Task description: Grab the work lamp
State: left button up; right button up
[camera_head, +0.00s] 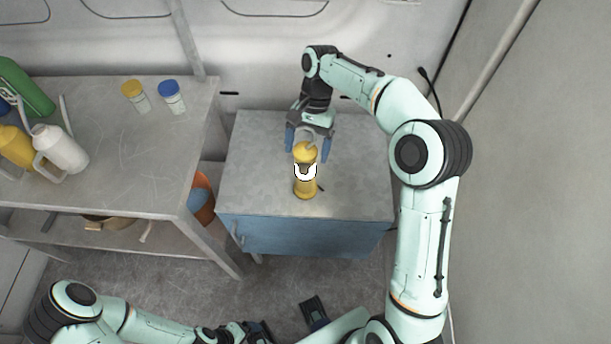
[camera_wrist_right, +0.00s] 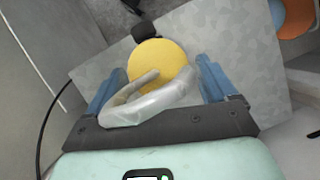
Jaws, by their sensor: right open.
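The work lamp (camera_head: 304,188) is yellow with a dark and white middle band and stands upright on the blue cabinet's grey top. In the right wrist view its round yellow end (camera_wrist_right: 168,58) and pale hook (camera_wrist_right: 150,104) show between the fingers. My right gripper (camera_head: 309,148) is open, its blue fingers on either side of the lamp's upper end and apart from it. The right wrist view shows the open fingers (camera_wrist_right: 160,85) with gaps beside the lamp. My left gripper (camera_head: 258,332) is partly seen at the bottom edge, low and far from the lamp; its jaws are unclear.
The blue cabinet (camera_head: 255,190) has free room around the lamp. A grey workbench (camera_head: 120,180) on the left holds a white jug (camera_head: 62,150), a yellow-capped jar (camera_head: 135,96), a blue-capped jar (camera_head: 172,96) and other bottles. Walls stand behind and right.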

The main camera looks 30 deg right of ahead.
grip_shut()
jog(key=shift+r, duration=0.1)
